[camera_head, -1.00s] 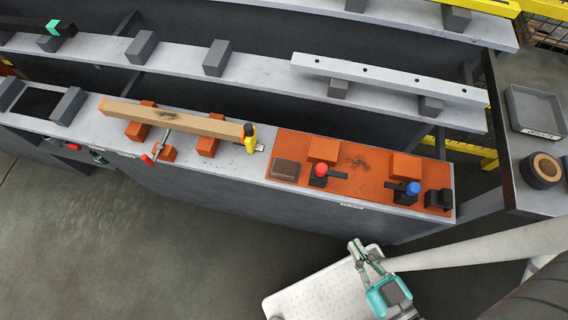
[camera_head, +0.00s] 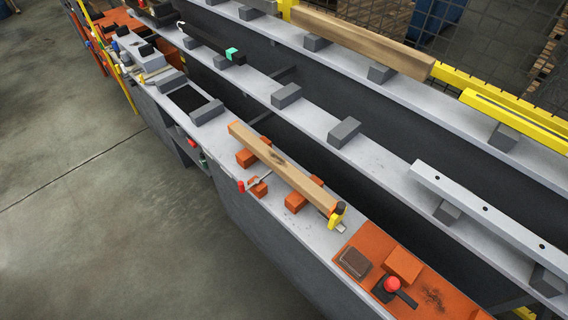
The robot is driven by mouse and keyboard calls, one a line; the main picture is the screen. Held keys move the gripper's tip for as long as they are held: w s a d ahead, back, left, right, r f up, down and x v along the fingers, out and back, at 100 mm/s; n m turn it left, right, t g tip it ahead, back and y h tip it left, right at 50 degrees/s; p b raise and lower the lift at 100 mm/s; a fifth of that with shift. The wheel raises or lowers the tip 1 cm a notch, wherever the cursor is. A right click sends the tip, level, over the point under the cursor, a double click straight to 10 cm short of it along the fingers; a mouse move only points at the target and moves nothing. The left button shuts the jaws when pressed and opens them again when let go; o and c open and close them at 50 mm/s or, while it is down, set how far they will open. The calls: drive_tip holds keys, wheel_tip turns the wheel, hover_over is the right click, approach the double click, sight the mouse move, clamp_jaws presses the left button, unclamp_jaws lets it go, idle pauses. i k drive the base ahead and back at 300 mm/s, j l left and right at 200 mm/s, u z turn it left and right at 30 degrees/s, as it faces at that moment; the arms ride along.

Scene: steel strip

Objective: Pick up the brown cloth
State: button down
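A small dark brown, flat rectangular thing (camera_head: 355,262), which looks like the folded brown cloth, lies at the near left corner of the orange mat (camera_head: 372,238). The mat is on the near grey bench at lower right. My gripper is not in this view, so I cannot see where it is relative to the cloth.
Beside the cloth are an orange block (camera_head: 403,263) and a red-knobbed black clamp (camera_head: 392,286). A wooden beam (camera_head: 280,165) rests on orange blocks, with a yellow tool (camera_head: 338,214) at its end. Open concrete floor (camera_head: 120,220) lies at left.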

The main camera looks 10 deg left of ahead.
sight(354, 260)
drive_tip(key=k+j+u, duration=0.2)
drive_tip(key=k, duration=0.25)
drive_tip(key=k+j+u, duration=0.2)
drive_tip(key=k, duration=0.25)
